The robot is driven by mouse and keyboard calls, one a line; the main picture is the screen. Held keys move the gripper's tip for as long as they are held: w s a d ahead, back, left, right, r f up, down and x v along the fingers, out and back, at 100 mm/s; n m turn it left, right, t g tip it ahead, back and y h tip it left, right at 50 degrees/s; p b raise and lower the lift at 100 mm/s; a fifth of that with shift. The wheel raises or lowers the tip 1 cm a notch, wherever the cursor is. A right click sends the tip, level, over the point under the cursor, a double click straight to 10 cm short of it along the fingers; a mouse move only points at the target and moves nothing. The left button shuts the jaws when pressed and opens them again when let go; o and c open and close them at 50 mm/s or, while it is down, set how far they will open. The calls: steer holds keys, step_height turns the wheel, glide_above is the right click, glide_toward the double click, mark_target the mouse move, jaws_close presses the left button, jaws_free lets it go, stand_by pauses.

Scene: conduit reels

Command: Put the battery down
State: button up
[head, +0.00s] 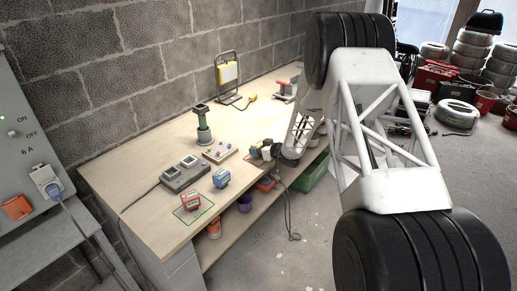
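Two small blocks that look like batteries sit on the wooden bench (146,151). The red and grey one (191,201) stands inside a green outlined square near the front edge. The blue-grey one (221,178) stands to its right, outside the square. A grey charger-like unit (184,176) with two bays lies behind them. My gripper (260,151) is low over the bench's front edge, to the right of both blocks and apart from them. It is small and dark here, and I cannot tell whether its fingers are open or hold anything.
A board with knobs (220,152), a green-stemmed device (203,126) and a yellow work lamp (229,74) stand farther back. Bins, including a purple one (245,203) and a green one (312,172), sit on the lower shelf. The bench's left end is clear.

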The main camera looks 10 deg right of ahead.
steer(key=o, duration=0.4)
steer(key=shift+r, duration=0.2)
steer(key=v, duration=1.2)
stand_by(0.4)
steer(key=shift+r, duration=0.2)
